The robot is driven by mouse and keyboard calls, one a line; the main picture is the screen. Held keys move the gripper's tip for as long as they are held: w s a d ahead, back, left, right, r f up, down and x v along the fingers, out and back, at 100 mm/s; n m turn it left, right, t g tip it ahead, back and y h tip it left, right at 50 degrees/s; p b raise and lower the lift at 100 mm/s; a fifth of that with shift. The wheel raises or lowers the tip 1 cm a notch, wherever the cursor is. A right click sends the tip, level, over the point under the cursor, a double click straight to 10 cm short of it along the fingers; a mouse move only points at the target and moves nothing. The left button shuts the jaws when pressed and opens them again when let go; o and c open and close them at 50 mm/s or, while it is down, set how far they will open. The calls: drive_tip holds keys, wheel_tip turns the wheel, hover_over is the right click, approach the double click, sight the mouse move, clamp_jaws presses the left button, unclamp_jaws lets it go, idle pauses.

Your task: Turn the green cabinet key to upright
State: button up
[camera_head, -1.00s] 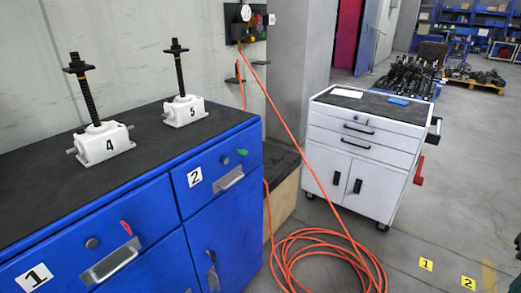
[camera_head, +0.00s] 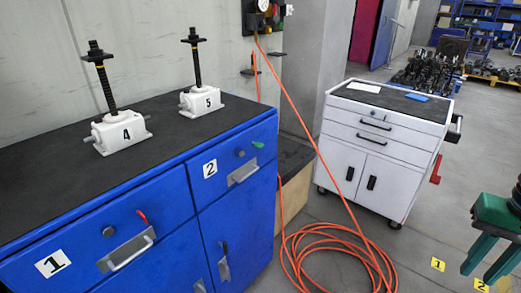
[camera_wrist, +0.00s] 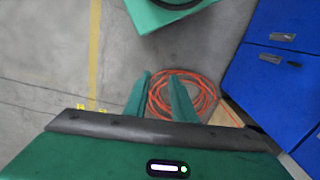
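The green key (camera_head: 258,145) is at the upper right of drawer 2 on the blue cabinet (camera_head: 150,199). It points sideways, tilted slightly, not upright. A round lock (camera_head: 240,153) is just left of it. A red key (camera_head: 142,217) sits on drawer 1 in a slanted position. My gripper (camera_head: 480,277) is at the right edge, far from the cabinet, with green fingers apart and nothing between them. In the wrist view my gripper (camera_wrist: 160,77) points at the floor and hose. The cabinet front (camera_wrist: 272,75) shows at the right there; no key can be made out.
Two white screw jacks, 4 (camera_head: 121,130) and 5 (camera_head: 202,102), stand on the cabinet top. An orange hose (camera_head: 337,257) lies coiled on the floor right of the cabinet. A white tool trolley (camera_head: 378,150) stands behind it.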

drive_tip(key=m+t+y, duration=0.1)
drive_tip(key=t+y, duration=1)
drive_tip(key=y, duration=0.3)
approach(259, 145)
drive_tip(key=x, duration=0.8)
drive_tip(key=shift+w+f, duration=0.2)
drive_tip(key=shift+d, duration=0.1)
clamp_jaws()
